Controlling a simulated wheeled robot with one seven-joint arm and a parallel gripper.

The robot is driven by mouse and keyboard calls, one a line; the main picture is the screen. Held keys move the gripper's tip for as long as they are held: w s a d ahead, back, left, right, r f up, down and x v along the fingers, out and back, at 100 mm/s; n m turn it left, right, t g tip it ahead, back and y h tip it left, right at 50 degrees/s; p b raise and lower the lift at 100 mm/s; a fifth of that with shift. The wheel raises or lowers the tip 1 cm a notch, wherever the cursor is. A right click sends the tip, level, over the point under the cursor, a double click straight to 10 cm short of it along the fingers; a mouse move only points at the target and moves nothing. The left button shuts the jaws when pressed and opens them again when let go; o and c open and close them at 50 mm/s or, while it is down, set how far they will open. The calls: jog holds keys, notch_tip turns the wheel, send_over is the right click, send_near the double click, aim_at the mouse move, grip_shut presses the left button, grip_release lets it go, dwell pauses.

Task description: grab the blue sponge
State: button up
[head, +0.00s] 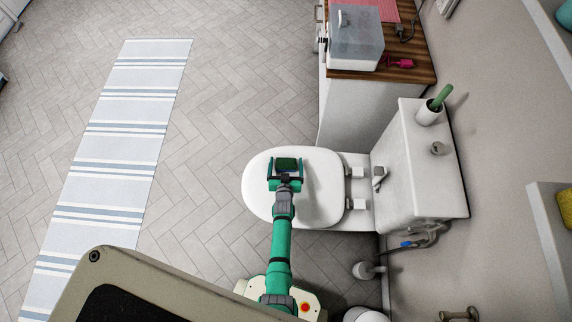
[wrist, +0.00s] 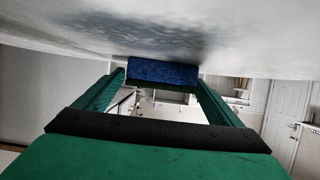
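The sponge (head: 287,164) lies on the closed white toilet lid (head: 321,193), showing a dark green top in the head view. In the wrist view the blue sponge (wrist: 163,72) shows its blue layer against the pale lid, with a thin green layer on the other side. My gripper (head: 286,168) is low over the lid, its green fingers spread wide on the left and right of the sponge. In the wrist view my gripper (wrist: 162,80) has a fingertip near each end of the sponge. Firm contact cannot be made out.
The toilet tank (head: 418,160) stands to the right, holding a white cup (head: 428,114) with a green item. A wooden-topped cabinet (head: 385,62) carries a lidded box (head: 355,38). A striped rug (head: 120,150) lies on the open floor at left.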

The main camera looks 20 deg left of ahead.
jog(key=c, duration=0.9)
jog(key=shift+o, duration=0.2)
jog(key=shift+r, duration=0.1)
